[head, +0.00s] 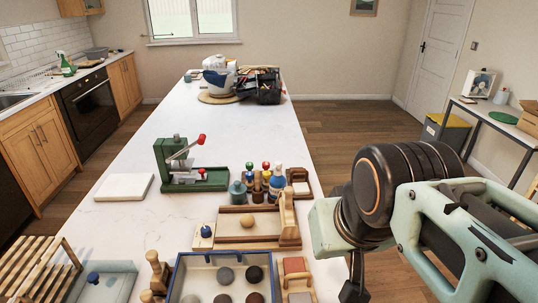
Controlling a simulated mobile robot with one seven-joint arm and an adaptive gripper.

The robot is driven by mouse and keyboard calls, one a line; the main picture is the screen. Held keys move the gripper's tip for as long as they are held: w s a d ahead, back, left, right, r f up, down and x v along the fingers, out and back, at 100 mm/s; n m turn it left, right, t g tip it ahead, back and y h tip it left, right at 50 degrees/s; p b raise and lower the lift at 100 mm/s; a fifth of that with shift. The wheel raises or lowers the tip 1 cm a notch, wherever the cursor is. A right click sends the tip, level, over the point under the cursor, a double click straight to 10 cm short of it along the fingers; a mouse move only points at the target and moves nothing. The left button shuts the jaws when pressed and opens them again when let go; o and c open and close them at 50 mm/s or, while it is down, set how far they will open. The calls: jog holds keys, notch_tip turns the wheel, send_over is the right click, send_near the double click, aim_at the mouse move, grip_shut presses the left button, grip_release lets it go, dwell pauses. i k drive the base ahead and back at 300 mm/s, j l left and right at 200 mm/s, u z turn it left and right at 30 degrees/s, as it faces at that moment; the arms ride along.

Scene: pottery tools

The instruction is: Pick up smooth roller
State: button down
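I cannot tell for certain which item is the smooth roller. A small reddish-brown rounded piece in a wooden holder (295,265) lies at the front right of the white table, beside the blue-rimmed tray, and may be it. Turned wooden tools (158,272) stand left of that tray, another possible match. My gripper (354,292) hangs at the bottom edge, right of the table edge, largely cut off by the frame. Its fingers are not clear. I see nothing held in the visible part.
The blue-rimmed tray (178,280) holds several round discs. Behind it are a wooden tray (232,238) with a ball, several bottles (276,181) and a green press (183,165). A white slab (124,187) lies left.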

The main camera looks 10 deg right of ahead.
aim_at(291, 228)
jog(key=i+l+u, duration=0.1)
jog(key=l+u, duration=0.2)
jog(key=l, duration=0.2)
jog(key=l+u, duration=0.3)
jog(key=l, duration=0.25)
jog(key=i+l+u, duration=0.25)
jog(key=l+u, duration=0.2)
jog(key=l, duration=0.2)
jog(key=i+l+u, duration=0.25)
jog(key=l+u, duration=0.2)
jog(key=l, duration=0.25)
jog(key=k+l+u, duration=0.15)
jog(key=u, duration=0.15)
jog(key=k+u, duration=0.35)
jog(key=i+l+z, duration=0.2)
jog(key=i, duration=0.15)
jog(key=i+l+z, duration=0.2)
jog(key=i+j, duration=0.05)
jog(key=i, duration=0.05)
